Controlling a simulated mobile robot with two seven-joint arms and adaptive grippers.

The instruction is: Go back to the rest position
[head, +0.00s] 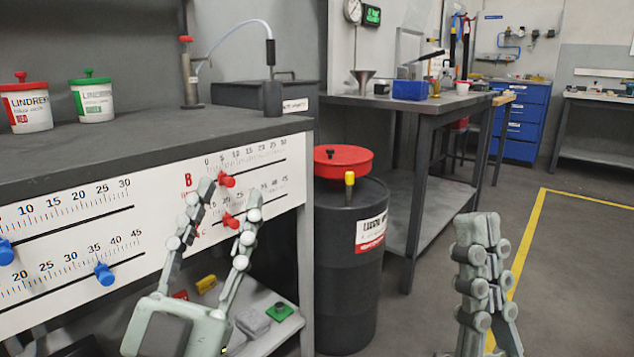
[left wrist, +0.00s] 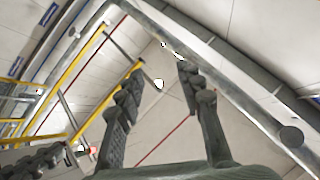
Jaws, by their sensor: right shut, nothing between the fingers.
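My left gripper (head: 230,196) points upward in front of the white slider panel (head: 150,225), its two fingers spread apart with nothing between them. In the left wrist view the same gripper (left wrist: 160,80) shows open and empty against the ceiling. Red slider knobs (head: 227,180) show behind its fingers in the head view; I cannot tell how far behind. My right gripper (head: 478,222) is at the lower right, pointing up, its fingers together and empty, over open floor.
Red-lidded (head: 28,105) and green-lidded (head: 93,98) tubs stand on the dark bench top (head: 140,135). A black drum (head: 345,260) with a red funnel (head: 343,160) stands right of the bench. A worktable (head: 400,103) is behind. Floor at right is clear, with a yellow line (head: 530,235).

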